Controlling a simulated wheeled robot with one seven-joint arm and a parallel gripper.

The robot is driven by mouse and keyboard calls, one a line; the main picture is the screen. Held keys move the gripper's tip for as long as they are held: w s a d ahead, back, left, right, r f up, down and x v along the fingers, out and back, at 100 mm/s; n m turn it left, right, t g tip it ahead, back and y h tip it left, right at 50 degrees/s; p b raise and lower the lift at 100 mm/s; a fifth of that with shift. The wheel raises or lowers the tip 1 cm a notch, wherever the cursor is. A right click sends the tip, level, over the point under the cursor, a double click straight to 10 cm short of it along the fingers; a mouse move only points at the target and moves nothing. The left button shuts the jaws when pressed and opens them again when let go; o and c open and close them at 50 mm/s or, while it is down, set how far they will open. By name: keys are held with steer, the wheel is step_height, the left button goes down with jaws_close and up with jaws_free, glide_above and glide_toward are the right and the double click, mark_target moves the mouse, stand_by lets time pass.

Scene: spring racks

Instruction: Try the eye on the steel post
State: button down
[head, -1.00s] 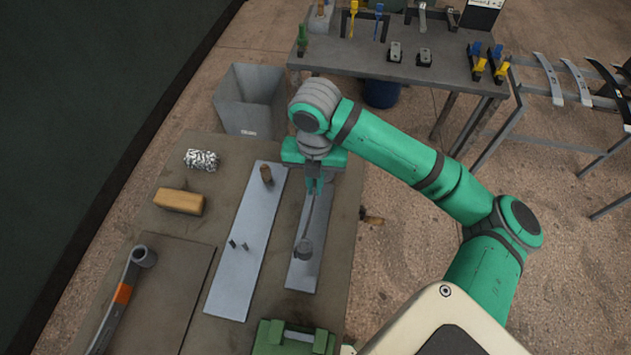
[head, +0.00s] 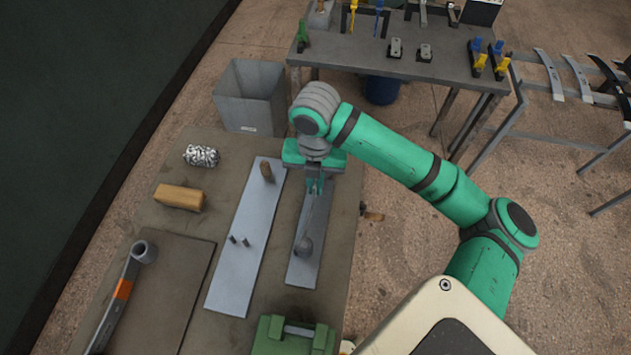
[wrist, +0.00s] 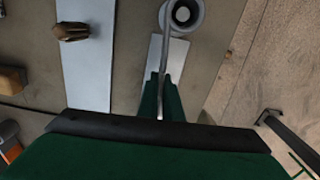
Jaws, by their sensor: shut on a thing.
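My gripper (head: 315,190) is shut on a thin grey strip (head: 313,215) above the right-hand grey plate (head: 302,272). The strip's far end carries a dark round eye (head: 304,246) over that plate. In the wrist view the strip runs away from the green fingers (wrist: 162,100) to the ring-shaped eye (wrist: 198,12). A pale round top, seemingly the steel post (wrist: 183,14), shows inside the ring. I cannot tell whether the eye is around the post or held above it. In the head view the eye hides the post.
Left of it lies a longer plate (head: 230,280) with a brown peg (head: 266,172) and two small pins. A spring with an orange band (head: 123,289), a wooden block (head: 180,197), a foil-like roll (head: 201,156) and a green box (head: 270,338) surround it. A grey bin (head: 248,100) stands beyond.

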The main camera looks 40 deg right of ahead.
steer(key=shift+f, duration=1.4)
steer(key=c, duration=1.9)
jaws_free()
steer(key=shift+o, duration=0.2)
steer(key=shift+f, duration=0.1)
step_height(320, 180, up, 11)
steer(key=shift+f, duration=0.1)
steer(key=shift+w, duration=0.1)
